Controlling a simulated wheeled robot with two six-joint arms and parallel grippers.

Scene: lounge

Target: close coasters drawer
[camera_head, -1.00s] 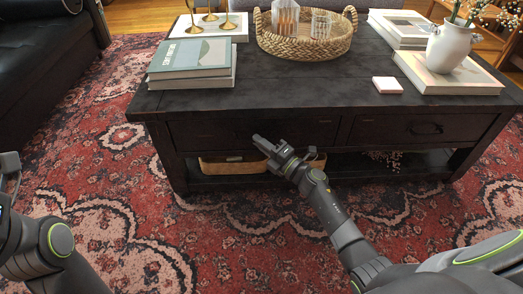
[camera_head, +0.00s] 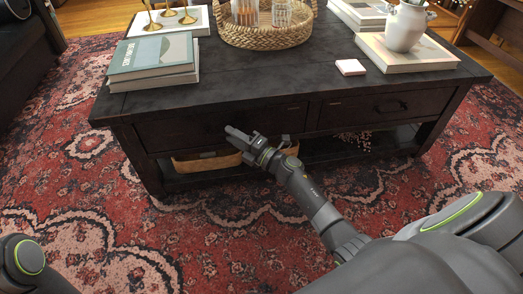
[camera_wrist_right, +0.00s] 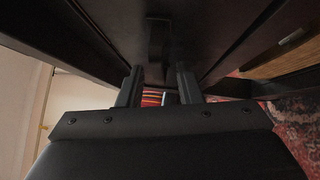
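The dark wooden coffee table has two drawers side by side in its front. The left drawer (camera_head: 180,132) is behind my right gripper (camera_head: 236,134); the right drawer (camera_head: 385,108) has a dark handle. Both fronts look about flush, but a small gap could not be told from here. I cannot tell which one is the coasters drawer. My right gripper is at the left drawer's front, near its middle. In the right wrist view its two fingers (camera_wrist_right: 159,92) stand apart with nothing between them, and a dark handle (camera_wrist_right: 158,40) shows ahead. My left gripper is out of view.
The table top (camera_head: 270,84) holds books (camera_head: 155,58), a woven tray (camera_head: 265,36), a small pale square (camera_head: 350,67) and a white vase (camera_head: 405,26) on a book. A basket (camera_head: 205,163) sits on the lower shelf. Patterned rug (camera_head: 90,220) lies open in front.

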